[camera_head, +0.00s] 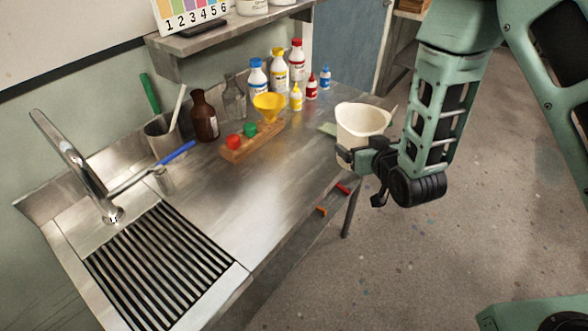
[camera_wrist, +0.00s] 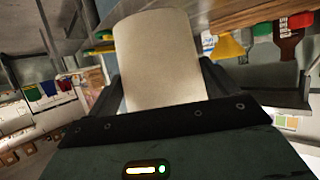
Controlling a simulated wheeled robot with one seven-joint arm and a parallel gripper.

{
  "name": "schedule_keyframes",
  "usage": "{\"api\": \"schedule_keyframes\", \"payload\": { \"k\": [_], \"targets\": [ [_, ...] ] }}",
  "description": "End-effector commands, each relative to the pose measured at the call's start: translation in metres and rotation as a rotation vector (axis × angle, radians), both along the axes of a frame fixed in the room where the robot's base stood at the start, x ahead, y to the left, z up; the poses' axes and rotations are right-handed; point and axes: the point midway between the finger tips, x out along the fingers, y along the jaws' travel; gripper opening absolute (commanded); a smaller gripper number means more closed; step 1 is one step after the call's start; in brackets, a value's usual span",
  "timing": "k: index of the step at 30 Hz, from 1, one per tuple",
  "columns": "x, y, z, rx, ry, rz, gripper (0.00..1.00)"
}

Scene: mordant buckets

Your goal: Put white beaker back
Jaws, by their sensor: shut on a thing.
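The white beaker (camera_head: 361,121) is cream-coloured, with a wide open rim and a spout at the right. My gripper (camera_head: 362,159) is shut on the beaker, with its fingers around the lower body. The beaker looks upright in the head view, at the right edge of the steel counter (camera_head: 252,190). I cannot tell whether its base touches the counter. In the wrist view the beaker (camera_wrist: 158,62) fills the space between my fingers and hides much of what lies beyond.
A wooden rack (camera_head: 250,143) with coloured stoppers and a yellow funnel (camera_head: 269,104) stands left of the beaker. Several bottles stand behind it, including a brown bottle (camera_head: 204,117). A sink drainer (camera_head: 157,260) is at front left. The counter's front middle is clear.

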Motion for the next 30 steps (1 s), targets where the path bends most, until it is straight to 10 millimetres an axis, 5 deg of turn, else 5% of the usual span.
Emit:
{"api": "schedule_keyframes", "payload": {
  "k": [9,13,19,30],
  "targets": [
    [-0.003,0.111,0.05,0.005,-0.007,0.187,0.4],
    [-0.01,0.143,0.067,0.002,-0.006,0.244,0.4],
    [-0.017,0.161,0.069,-0.005,-0.002,0.281,0.4],
    [-0.017,0.161,0.021,-0.003,-0.002,0.282,0.4]
  ]
}}
